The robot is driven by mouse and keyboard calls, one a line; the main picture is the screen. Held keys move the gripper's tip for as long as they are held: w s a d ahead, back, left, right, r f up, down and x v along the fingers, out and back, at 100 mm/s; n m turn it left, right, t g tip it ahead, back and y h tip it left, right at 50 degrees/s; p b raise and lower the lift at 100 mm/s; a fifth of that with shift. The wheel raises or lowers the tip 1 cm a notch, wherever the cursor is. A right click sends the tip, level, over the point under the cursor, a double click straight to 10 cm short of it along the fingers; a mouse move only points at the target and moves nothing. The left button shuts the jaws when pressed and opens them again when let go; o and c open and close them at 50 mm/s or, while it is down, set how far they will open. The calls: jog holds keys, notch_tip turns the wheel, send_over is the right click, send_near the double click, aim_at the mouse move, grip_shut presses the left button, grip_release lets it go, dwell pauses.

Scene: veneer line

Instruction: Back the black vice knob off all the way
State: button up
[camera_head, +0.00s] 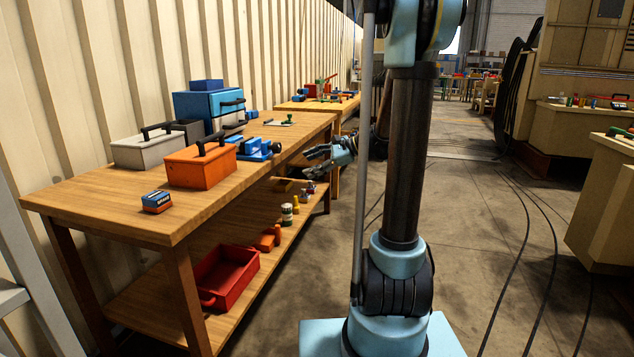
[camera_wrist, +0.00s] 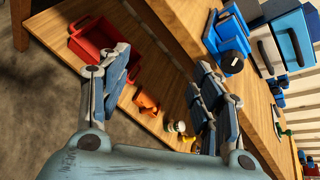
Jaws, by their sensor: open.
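The blue vice (camera_head: 254,149) sits on the wooden workbench near its front edge, behind the orange toolbox. Its black knob (camera_head: 276,147) faces the aisle side. In the wrist view the blue vice (camera_wrist: 226,38) is at the upper right, with the black knob (camera_wrist: 233,65) at its near end. My gripper (camera_head: 308,161) is open and empty, out past the bench's front edge and apart from the knob. In the wrist view my gripper (camera_wrist: 160,70) has its fingers spread, with the knob outside them, beyond the right finger.
On the workbench (camera_head: 110,213) stand an orange toolbox (camera_head: 200,167), a grey toolbox (camera_head: 142,153), a blue toolbox (camera_head: 208,106) and a small blue-orange box (camera_head: 157,202). The lower shelf holds a red bin (camera_head: 228,276) and several small items. The aisle floor (camera_head: 490,230) is open, with cables across it.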

jog(key=s+d+f+n+h, duration=0.1)
jog(key=s+f+n+h, duration=0.1)
jog(key=s, duration=0.7)
jog(key=shift+s+f+n+g+h, duration=0.15)
jog(key=shift+s+n+g+h, duration=0.35)
jog(key=shift+n, duration=0.5)
